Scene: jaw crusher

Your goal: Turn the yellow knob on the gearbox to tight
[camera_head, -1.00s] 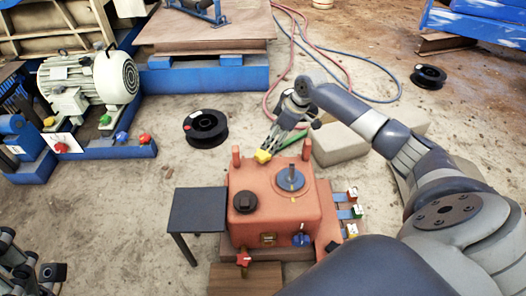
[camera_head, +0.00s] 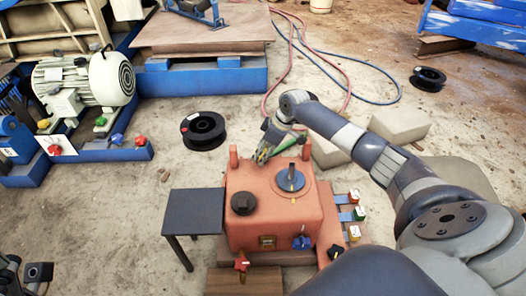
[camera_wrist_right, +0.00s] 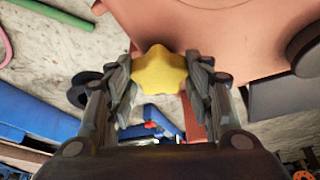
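The red gearbox (camera_head: 277,222) stands in the middle of the head view. The yellow star-shaped knob (camera_wrist_right: 160,72) is on its far side and lies between the two fingers of my right gripper (camera_wrist_right: 163,85) in the wrist view. The fingers flank the knob closely on both sides. I cannot tell whether they press on it. In the head view my right gripper (camera_head: 266,152) is at the gearbox's far edge and mostly hides the knob. My left gripper does not show clearly.
A black-topped stand (camera_head: 193,211) is left of the gearbox. A red star knob (camera_head: 241,264) and a blue knob (camera_head: 301,242) are on its near side. Several coloured switches (camera_head: 355,213) are at its right. A black spool (camera_head: 203,130) lies behind on the concrete.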

